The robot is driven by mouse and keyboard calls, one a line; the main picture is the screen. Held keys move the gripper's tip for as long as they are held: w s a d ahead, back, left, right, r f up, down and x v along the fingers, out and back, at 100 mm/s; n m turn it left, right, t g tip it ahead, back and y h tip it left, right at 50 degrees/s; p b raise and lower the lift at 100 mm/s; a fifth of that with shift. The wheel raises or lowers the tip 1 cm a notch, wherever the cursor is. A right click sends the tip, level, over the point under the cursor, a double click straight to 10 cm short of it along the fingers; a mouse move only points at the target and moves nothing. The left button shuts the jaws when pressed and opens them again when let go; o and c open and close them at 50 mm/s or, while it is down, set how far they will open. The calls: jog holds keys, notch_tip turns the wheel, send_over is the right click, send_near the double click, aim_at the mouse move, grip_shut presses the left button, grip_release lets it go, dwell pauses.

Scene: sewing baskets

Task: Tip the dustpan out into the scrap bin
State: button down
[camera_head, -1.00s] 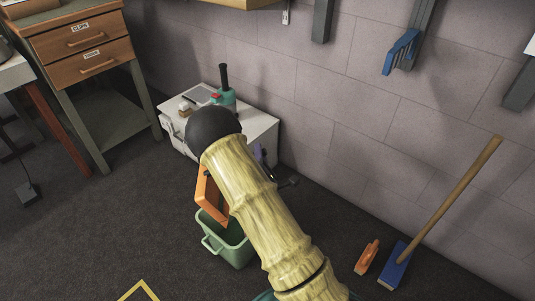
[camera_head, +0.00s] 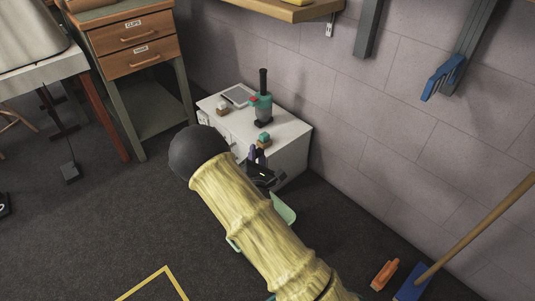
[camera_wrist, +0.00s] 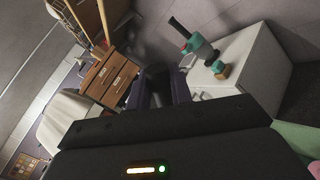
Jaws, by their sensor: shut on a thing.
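The scrap bin (camera_head: 286,208) is pale green and mostly hidden behind my yellow arm in the head view; a green edge also shows at the right of the wrist view (camera_wrist: 298,140). My gripper (camera_head: 262,172) is beside the white cabinet's front, just above the bin's rim in the picture. In the wrist view my gripper (camera_wrist: 157,92) is shut on a dark, round-ended piece, apparently the dustpan's handle (camera_wrist: 156,74). The orange pan is not visible now, so its tilt and contents cannot be told.
A white cabinet (camera_head: 288,150) by the wall carries a teal tool (camera_head: 263,105) and small items. A drawer unit (camera_head: 138,58) stands at left. An orange brush (camera_head: 385,275) and a blue broom (camera_head: 412,283) are at lower right.

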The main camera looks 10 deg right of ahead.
jog(key=shift+w+a+f+n+p, duration=0.35)
jog(key=shift+w+a+f+n, duration=0.7)
jog(key=shift+a+n, duration=1.85)
jog(key=shift+w+a+f+n+p, duration=0.35)
jog(key=shift+w+a+f+n, duration=0.6)
jog(key=shift+a, duration=3.7)
jog(key=shift+n+g+y, duration=0.25)
jog(key=shift+g+y, duration=0.15)
jog(key=shift+g, duration=0.1)
jog(key=shift+s+r+p, duration=0.2)
jog(key=shift+r+p, duration=1.8)
jog(key=shift+p, duration=0.1)
